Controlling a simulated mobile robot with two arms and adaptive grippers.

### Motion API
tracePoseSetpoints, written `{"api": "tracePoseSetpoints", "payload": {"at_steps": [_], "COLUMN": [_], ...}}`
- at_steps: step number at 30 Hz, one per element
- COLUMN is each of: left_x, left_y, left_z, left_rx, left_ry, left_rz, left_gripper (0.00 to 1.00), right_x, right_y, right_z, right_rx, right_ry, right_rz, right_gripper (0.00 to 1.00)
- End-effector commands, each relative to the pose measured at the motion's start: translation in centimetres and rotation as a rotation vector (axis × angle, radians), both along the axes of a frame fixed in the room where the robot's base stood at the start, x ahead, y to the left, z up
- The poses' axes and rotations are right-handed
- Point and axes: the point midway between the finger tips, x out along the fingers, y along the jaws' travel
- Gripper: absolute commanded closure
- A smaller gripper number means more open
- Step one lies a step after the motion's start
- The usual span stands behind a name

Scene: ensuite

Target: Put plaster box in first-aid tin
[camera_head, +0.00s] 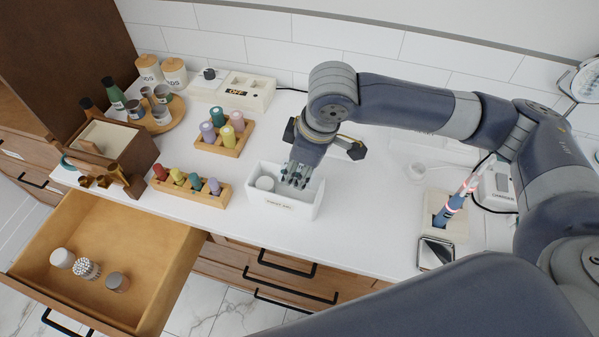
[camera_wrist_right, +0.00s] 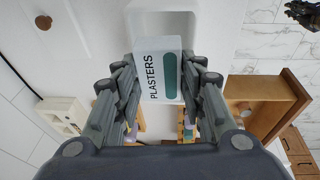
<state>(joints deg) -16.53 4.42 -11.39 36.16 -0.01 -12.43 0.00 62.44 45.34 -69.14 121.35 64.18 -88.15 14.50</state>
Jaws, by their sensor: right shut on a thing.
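The first-aid tin (camera_head: 280,205) is a white open box with a label on its front wall, standing near the counter's front edge. A round white item (camera_head: 265,183) lies inside its left part. My right gripper (camera_head: 297,176) points down over the right part of the tin. In the right wrist view it is shut on the plaster box (camera_wrist_right: 157,78), a white box marked PLASTERS with a green stripe. The tin (camera_wrist_right: 133,22) shows just beyond the box there. The fingers hide the plaster box in the head view, so I cannot tell its depth.
Wooden racks of coloured bottles (camera_head: 188,190) (camera_head: 225,140) stand left of the tin. An open drawer (camera_head: 120,240) with several small items juts out at front left. A toothbrush holder (camera_head: 446,218) stands to the right. The counter between it and the tin is clear.

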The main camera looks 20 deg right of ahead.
Motion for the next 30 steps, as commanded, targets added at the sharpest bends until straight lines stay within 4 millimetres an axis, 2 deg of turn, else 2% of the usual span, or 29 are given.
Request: {"api": "tracePoseSetpoints", "payload": {"at_steps": [4, 11, 30], "left_x": [-0.8, -2.1, -1.5], "left_y": [0.1, 0.5, 0.4], "left_z": [0.1, 0.6, 0.8], "left_rx": [0.003, 0.007, 0.007], "left_ry": [0.013, 0.032, 0.024], "left_rz": [0.001, 0.0, -0.002], "left_gripper": [0.83, 0.83, 0.83], "right_x": [0.0, 0.0, 0.0], "right_y": [-0.2, -0.2, -0.2], "right_z": [-0.6, -3.4, -4.7], "right_rx": [0.0, -0.001, 0.0], "right_ry": [0.002, 0.001, 0.0], "right_rz": [0.001, 0.002, 0.001], "right_gripper": [0.79, 0.79, 0.79]}}
